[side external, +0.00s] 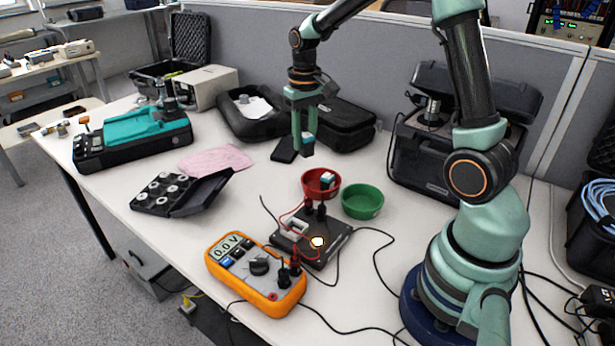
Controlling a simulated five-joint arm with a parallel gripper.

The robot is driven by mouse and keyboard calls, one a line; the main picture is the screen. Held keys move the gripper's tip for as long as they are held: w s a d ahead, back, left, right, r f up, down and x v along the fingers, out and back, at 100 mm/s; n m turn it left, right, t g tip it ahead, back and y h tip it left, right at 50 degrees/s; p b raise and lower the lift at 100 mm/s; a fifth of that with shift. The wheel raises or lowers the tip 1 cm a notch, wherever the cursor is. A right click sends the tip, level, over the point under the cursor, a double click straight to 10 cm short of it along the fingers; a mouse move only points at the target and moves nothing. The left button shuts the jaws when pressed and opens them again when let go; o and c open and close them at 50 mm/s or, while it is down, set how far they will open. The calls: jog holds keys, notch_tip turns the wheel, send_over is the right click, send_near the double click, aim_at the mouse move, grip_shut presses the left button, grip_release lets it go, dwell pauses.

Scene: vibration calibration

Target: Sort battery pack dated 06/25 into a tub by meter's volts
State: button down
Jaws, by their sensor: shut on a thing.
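My gripper (303,146) is above the table, behind the tubs, shut on a small dark battery pack (309,141) with a pale top. Its date is too small to read. The red tub (309,190) is below and in front of the gripper and holds a small white-and-teal pack (327,179). The green tub (362,203) is to its right and looks empty. The orange meter (228,276) reads what looks like 0.0 V. Red and black leads join it to a dark test fixture (331,247) with a lit lamp (317,242) and a pale slot.
A dark tray of round parts (165,194) and a pink cloth (215,158) are at left. A teal machine (134,137) is farther back. Cables cross the table's right front.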

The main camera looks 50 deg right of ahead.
jog(key=d+f+n, duration=0.4)
send_over(313, 186)
jog(key=shift+f, duration=3.1)
jog(key=c, duration=0.5)
grip_release()
jog(key=shift+r, duration=0.15)
notch_tip(313, 186, up, 8)
